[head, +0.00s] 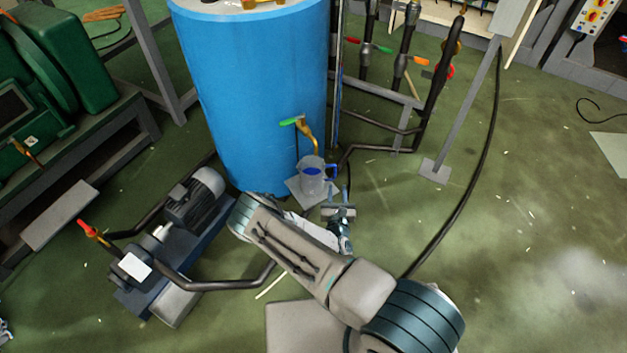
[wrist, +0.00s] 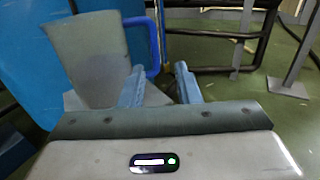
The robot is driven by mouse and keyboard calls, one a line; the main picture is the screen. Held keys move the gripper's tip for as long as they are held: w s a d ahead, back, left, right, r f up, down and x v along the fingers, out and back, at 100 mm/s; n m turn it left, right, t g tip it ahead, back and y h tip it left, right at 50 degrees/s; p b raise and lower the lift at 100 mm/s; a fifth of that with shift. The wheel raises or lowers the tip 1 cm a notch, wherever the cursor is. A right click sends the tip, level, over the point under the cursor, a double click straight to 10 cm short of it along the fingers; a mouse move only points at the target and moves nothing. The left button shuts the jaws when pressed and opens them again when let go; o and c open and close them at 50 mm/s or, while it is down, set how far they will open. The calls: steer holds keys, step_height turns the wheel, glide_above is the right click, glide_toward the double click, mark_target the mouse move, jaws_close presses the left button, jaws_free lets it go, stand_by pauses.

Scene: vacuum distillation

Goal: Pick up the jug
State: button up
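The jug (head: 311,180) is grey and translucent with a blue handle. It stands upright on a small grey plate (head: 297,190) at the foot of the blue tank, below a tap with a green lever. In the wrist view the jug (wrist: 90,58) is at the upper left, its blue handle (wrist: 153,45) facing right. My gripper (wrist: 158,68) is open, its two fingers apart and pointing toward the handle. The left finger overlaps the jug's lower right side in the picture, and the handle's lower end shows between the fingertips. I cannot tell whether a finger touches it.
The blue tank (head: 250,100) rises right behind the jug. Dark pipes (head: 385,130) and a metal post (head: 436,168) stand to the right. A grey motor pump (head: 195,200) sits at the left. The green floor at the right is mostly clear, with a black hose across it.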

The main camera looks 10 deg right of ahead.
mark_target(335, 173)
steer(key=shift+w+d+r+b, duration=0.15)
steer(key=shift+w+b, duration=0.7)
steer(key=shift+w, duration=1.35)
steer(key=shift+w+d+r+b, duration=0.1)
steer(key=shift+w+b, duration=0.7)
steer(key=shift+w, duration=1.35)
jaws_close()
